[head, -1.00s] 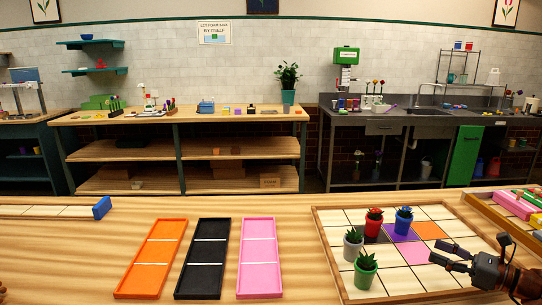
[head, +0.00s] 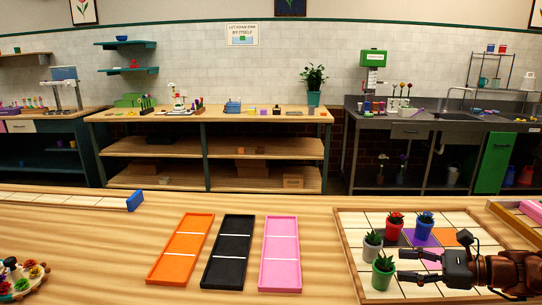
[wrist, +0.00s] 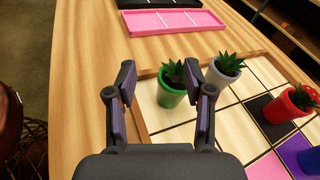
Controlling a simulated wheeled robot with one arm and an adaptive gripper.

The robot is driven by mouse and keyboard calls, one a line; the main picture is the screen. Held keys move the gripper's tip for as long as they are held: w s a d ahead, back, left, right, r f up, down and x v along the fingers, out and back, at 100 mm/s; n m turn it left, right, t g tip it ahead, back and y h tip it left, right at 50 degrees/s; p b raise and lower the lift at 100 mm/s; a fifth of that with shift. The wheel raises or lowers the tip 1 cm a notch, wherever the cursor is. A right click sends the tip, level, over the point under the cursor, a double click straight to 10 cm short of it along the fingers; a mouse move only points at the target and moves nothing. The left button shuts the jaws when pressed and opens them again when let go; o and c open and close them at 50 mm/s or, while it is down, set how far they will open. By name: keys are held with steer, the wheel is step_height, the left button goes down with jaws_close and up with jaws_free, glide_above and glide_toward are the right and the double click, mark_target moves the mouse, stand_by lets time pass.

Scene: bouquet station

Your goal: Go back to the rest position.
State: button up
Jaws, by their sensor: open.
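My gripper (head: 408,266) is open and empty at the right of the head view, over the front part of a wood-framed tile board (head: 347,246). On the board stand a green pot (head: 382,278), a grey pot (head: 372,252), a red pot (head: 394,231) and a blue pot (head: 424,232), each with a small plant. In the wrist view, the open fingers (wrist: 162,95) point toward the green pot (wrist: 172,97), which shows between and beyond them. The grey pot (wrist: 227,68) is beside it, and the red pot (wrist: 290,103) is farther right.
Orange (head: 183,247), black (head: 229,250) and pink (head: 281,253) trays lie left of the board. A long blue-ended rack (head: 134,201) lies at the table's left. A plate of flowers (head: 14,280) is at the front left. Table between plate and orange tray is clear.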

steer(key=s+a+n+g+h+p, duration=0.35)
steer(key=s+a+n+g, duration=0.6)
steer(key=a, duration=0.85)
steer(key=s+d+n+h+p, duration=0.1)
steer(key=s+n+h, duration=0.4)
steer(key=s, duration=0.4)
steer(key=s+d+r+n+h+p, duration=0.1)
steer(key=s+n+h, duration=0.4)
steer(key=s, duration=0.5)
steer(key=shift+s+d+n+p, duration=0.2)
steer(key=shift+d+n+p, duration=0.2)
steer(key=shift+n+p, duration=0.45)
